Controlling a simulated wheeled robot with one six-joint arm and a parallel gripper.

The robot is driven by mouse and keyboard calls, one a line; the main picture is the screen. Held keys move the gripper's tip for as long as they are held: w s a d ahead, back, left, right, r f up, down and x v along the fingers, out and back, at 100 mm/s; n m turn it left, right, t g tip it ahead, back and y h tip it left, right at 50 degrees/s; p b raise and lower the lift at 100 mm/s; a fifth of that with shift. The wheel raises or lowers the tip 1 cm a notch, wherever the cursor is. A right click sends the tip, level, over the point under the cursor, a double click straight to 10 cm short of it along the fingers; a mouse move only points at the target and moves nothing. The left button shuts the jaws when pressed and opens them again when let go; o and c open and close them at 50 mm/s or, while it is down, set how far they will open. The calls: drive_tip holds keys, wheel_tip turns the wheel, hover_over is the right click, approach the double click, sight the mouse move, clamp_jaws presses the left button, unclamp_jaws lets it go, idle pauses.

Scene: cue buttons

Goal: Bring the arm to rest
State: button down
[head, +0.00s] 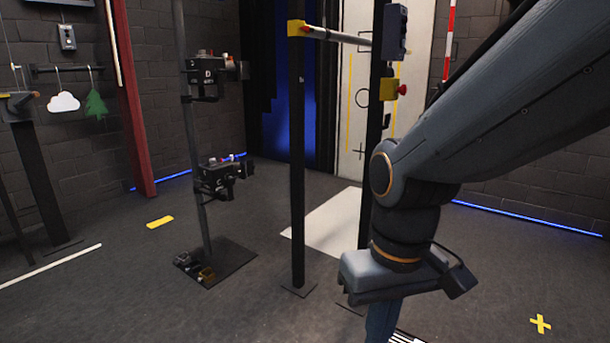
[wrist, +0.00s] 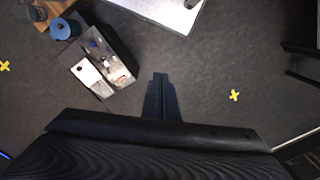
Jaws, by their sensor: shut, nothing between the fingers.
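My arm reaches in from the upper right of the head view and bends down at its wrist. My gripper (head: 384,322) hangs below the wrist at the bottom edge of that view, where its tips are cut off. In the wrist view my gripper (wrist: 159,78) points away over the dark floor, with its fingers together and nothing between them. It touches nothing that I can see.
A black frame with posts (head: 297,160) stands just left of my arm, with a yellow button box (head: 389,90) on it. A stand with camera-like boxes (head: 212,70) is further left. Open floor lies right.

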drive_tip(key=d+r+m+p, duration=0.3)
drive_tip(key=d+r+p, duration=0.6)
drive_tip(key=p, duration=0.8)
drive_tip(key=shift+s+r+h, duration=0.15)
drive_tip(key=shift+r+h, duration=0.15)
drive_tip(key=shift+r, duration=0.1)
